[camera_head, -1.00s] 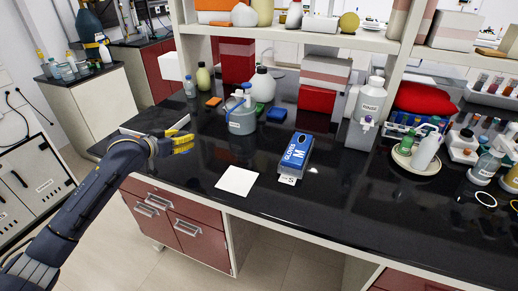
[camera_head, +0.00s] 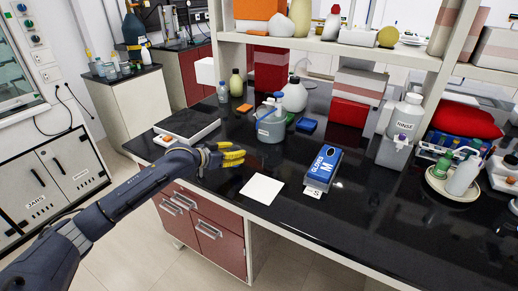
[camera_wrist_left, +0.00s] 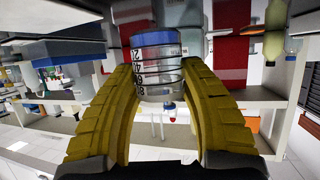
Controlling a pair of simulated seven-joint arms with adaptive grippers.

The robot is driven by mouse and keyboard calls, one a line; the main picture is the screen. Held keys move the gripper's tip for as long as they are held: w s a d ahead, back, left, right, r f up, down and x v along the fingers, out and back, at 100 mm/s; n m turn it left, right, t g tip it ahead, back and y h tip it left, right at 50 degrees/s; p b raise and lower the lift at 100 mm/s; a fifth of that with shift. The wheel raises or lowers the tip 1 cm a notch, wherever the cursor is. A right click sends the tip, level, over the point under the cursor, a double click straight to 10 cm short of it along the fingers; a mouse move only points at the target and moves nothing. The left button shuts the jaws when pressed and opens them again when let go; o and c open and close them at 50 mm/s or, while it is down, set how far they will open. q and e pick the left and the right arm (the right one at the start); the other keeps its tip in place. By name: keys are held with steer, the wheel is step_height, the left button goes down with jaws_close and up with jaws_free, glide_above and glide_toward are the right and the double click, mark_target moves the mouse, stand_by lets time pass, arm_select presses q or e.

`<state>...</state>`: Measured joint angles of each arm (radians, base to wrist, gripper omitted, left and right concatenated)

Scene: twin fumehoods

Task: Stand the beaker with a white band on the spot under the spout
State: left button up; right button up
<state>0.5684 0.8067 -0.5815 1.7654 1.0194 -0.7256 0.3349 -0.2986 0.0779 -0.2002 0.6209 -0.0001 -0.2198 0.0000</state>
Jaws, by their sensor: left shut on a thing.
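My left gripper (camera_head: 232,155) has yellow fingers and is over the bench's front left part, left of and behind the white square (camera_head: 262,189). In the head view I cannot make the beaker out at the fingers. A white jug labelled RINSE (camera_head: 403,120) stands at the right, with a small tap low on its front. The bench under the tap is dark, and I cannot make out a marked spot there. My right gripper is not in view.
A blue glove box (camera_head: 323,167) lies between the white square and the RINSE jug. A grey-blue jug (camera_head: 270,125) stands behind the square. The bench front right of the glove box is clear.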

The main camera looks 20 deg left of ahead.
arm_select(q)
steer(key=w+d, duration=0.1)
steer(key=w, duration=0.2)
steer(key=w+d, duration=0.2)
steer(key=w, duration=0.2)
steer(key=w+d, duration=0.2)
steer(key=w, duration=0.2)
steer(key=shift+d, duration=0.25)
steer(key=shift+f, duration=1.8)
steer(key=shift+f, duration=0.3)
